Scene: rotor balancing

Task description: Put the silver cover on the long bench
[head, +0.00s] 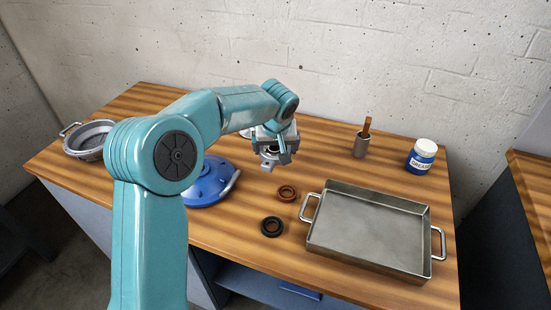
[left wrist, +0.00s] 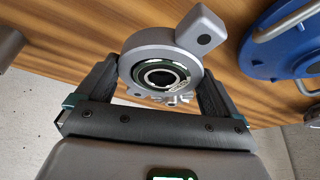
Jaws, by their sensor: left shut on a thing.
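The silver cover (left wrist: 160,50) is a round grey ring with a square lug and a dark-rimmed bore. My left gripper (left wrist: 155,75) is shut on it, one finger on each side. In the head view the left gripper (head: 274,143) points down with the cover (head: 268,162) between its fingers, at the middle of the long bench (head: 330,165). The bench has a striped wooden top. Whether the cover touches the bench top is hard to tell. The right gripper is not in view.
A blue lidded part (head: 210,185) lies left of the gripper. A red-brown ring (head: 287,187) and black ring (head: 272,220) lie nearby. A metal tray (head: 365,235), grease jar (head: 422,158), cup (head: 361,147) and grey pan (head: 88,139) stand on the bench.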

